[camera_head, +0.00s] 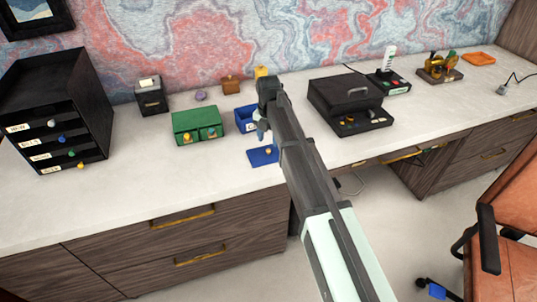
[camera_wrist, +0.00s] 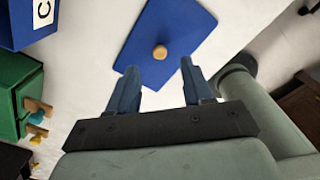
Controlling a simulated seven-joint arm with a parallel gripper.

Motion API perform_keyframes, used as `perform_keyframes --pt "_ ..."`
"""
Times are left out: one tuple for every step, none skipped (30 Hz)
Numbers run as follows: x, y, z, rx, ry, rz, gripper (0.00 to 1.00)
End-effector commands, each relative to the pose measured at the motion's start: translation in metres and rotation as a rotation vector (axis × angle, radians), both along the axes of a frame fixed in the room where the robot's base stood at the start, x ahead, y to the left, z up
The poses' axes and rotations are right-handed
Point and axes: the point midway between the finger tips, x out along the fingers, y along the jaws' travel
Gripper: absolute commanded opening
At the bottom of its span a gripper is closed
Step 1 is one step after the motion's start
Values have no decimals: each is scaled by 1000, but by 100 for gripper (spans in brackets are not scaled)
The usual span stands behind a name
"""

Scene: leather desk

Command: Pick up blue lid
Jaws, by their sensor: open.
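The blue lid (camera_head: 261,157) lies flat on the white desktop near its front edge, with a small wooden knob in its middle. In the wrist view the blue lid (camera_wrist: 178,28) lies just beyond my fingertips, its knob (camera_wrist: 160,52) lined up between them. My gripper (camera_wrist: 158,75) is open and empty, with its two blue fingers apart. In the head view my gripper (camera_head: 262,133) is above and behind the lid, partly hidden by my arm. The open blue box (camera_head: 241,117) stands behind the lid, also partly covered by the arm.
A green box (camera_head: 197,127) with knobs stands left of the blue box. A black drawer cabinet (camera_head: 55,110) is at the far left. A black case (camera_head: 346,103) stands right of my arm. The desktop left of the lid is clear.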

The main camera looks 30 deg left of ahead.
Motion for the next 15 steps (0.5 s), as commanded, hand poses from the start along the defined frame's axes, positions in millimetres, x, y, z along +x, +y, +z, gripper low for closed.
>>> perform_keyframes --pt "0 0 -1 0 0 0 50" --pt "0 0 -2 0 0 0 50" --pt "0 0 -4 0 0 0 50" --pt "0 0 -5 0 0 0 50" --pt "0 0 -8 -1 1 0 50" --pt "0 0 -11 -1 1 0 50" --pt "0 0 -14 0 1 0 50" --pt "0 0 -18 0 0 0 50" --pt "1 0 -24 -1 1 0 50" --pt "1 0 -28 -1 1 0 50" --pt "1 0 -32 -1 1 0 50" --pt "1 0 -37 -1 1 0 50" --pt "1 0 -41 -1 1 0 50" --pt "1 0 -44 0 1 0 50" --pt "1 0 -48 0 0 0 50"
